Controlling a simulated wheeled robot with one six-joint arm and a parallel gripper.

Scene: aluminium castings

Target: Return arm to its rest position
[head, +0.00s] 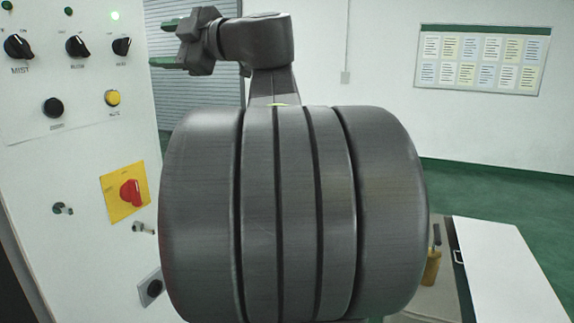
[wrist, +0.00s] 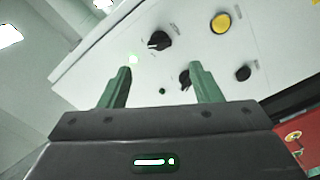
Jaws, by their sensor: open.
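My gripper (head: 168,44) is at the upper left of the head view, with its green fingers pointing left toward the control panel. In the wrist view its two green fingers (wrist: 158,90) stand apart with nothing between them. My grey arm links fill the middle of the head view and hide much of what lies behind. The white control panel (head: 75,150) stands at the left. In the wrist view the panel's black knob (wrist: 159,40) and yellow button (wrist: 220,23) show beyond the fingers. I cannot tell how far the fingertips are from the panel.
The panel carries several black knobs, a yellow button (head: 112,98) and a red rotary switch (head: 131,193) on a yellow plate. A grey shutter (head: 185,105) is behind my arm. A white surface (head: 505,270) and a yellow-handled tool (head: 432,265) are at lower right. Green floor (head: 480,190) is open at right.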

